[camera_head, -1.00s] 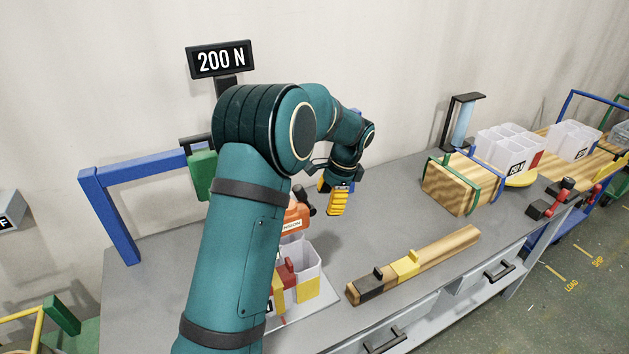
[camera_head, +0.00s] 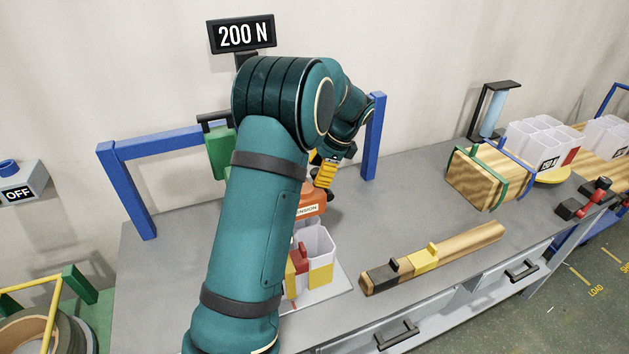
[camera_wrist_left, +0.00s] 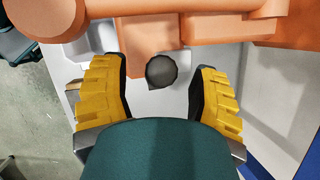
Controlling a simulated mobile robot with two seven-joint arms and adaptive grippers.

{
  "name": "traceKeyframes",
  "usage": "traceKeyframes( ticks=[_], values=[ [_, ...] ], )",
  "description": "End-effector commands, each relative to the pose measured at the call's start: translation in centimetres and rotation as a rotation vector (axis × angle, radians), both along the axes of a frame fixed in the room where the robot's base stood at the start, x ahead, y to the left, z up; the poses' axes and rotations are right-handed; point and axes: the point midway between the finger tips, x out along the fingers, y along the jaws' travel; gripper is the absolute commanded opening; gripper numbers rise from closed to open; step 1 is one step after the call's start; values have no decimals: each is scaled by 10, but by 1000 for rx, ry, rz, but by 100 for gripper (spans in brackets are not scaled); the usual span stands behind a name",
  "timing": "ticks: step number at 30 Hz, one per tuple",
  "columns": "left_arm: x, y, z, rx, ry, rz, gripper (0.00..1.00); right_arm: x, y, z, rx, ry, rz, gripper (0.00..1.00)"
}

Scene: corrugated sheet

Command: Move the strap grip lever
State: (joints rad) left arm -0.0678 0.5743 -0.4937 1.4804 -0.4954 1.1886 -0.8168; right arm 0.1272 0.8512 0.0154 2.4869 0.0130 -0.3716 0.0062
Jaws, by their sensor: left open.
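The orange tensioning tool (camera_head: 313,203), with a white label, stands on the bench partly behind my left arm. My left gripper (camera_head: 324,174) has yellow fingers and is right by the tool in the head view. In the left wrist view, the gripper (camera_wrist_left: 160,78) is open. A dark round knob (camera_wrist_left: 161,71) lies between its two fingertips, with a visible gap on each side. The orange body (camera_wrist_left: 150,30) spans the top of that view. I cannot tell whether the knob is the end of the strap grip lever. My right gripper is not in view.
White bins (camera_head: 318,250) with red and yellow parts stand in front of the tool. A blue frame (camera_head: 125,190) rises behind. A wooden bar (camera_head: 465,245) with black and yellow blocks lies at the front. A strapped wooden bundle (camera_head: 480,180) is at right; the bench between is clear.

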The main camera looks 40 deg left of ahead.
Motion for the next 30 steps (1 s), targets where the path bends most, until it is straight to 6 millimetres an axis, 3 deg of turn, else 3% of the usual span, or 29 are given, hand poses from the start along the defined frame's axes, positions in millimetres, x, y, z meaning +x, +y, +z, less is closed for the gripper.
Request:
traceKeyframes(
  ticks=[6,18,23,30],
  values=[
    [-6,8,-22,-1,1,0,61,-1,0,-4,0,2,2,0],
    [-6,9,-26,-1,-1,0,59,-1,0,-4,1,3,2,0],
    [-6,9,-26,-1,-1,0,3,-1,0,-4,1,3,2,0],
    [-7,10,-26,1,1,0,0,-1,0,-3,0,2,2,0]
  ],
)
